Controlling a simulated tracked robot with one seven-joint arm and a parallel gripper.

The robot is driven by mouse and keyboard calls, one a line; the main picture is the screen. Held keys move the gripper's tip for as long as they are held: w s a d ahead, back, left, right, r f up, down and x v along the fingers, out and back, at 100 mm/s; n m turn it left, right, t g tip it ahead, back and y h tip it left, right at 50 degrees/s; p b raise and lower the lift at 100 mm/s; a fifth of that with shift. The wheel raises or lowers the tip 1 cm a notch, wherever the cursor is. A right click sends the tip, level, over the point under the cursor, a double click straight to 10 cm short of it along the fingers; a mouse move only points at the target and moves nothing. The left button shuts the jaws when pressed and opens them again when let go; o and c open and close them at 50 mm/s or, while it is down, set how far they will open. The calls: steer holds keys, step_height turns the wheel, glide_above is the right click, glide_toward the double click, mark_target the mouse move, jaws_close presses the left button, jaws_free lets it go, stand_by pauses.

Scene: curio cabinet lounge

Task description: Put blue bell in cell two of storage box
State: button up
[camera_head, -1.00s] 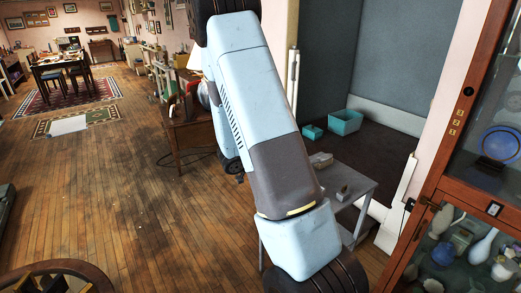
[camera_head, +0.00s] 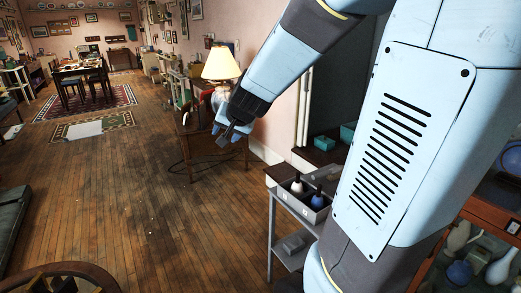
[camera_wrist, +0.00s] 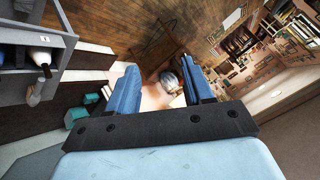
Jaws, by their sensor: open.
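A grey storage box (camera_head: 312,213) with small number labels stands on the grey table at centre right in the head view. A blue bell-like piece (camera_head: 318,201) with a dark handle sits in its near right compartment. A white one with a dark top (camera_head: 297,187) is in the compartment to its left. I cannot read the labels surely. My gripper (camera_head: 228,137) is open and empty, up and left of the box, in the air. In the wrist view, nothing is between its fingers (camera_wrist: 161,88); the box (camera_wrist: 22,79) shows at the left edge. My arm hides part of the table.
The grey table (camera_head: 271,235) has a lower shelf with a small grey item. A glass cabinet (camera_head: 485,212) with vases stands at right. A lamp (camera_head: 221,66) on a wooden side table stands behind my gripper. Teal bins (camera_head: 325,143) lie beyond the box.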

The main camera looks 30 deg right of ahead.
steer(key=s+r+n+g, duration=0.1)
steer(key=s+r+n, duration=0.1)
steer(key=s, duration=0.9)
steer(key=s+r+n+g+h, duration=0.1)
steer(key=s+r+n+g, duration=0.1)
steer(key=s, duration=0.9)
steer(key=r+n, duration=0.1)
steer(key=n, duration=0.1)
steer(key=shift+s+a+n+g, duration=0.3)
steer(key=shift+a, duration=0.1)
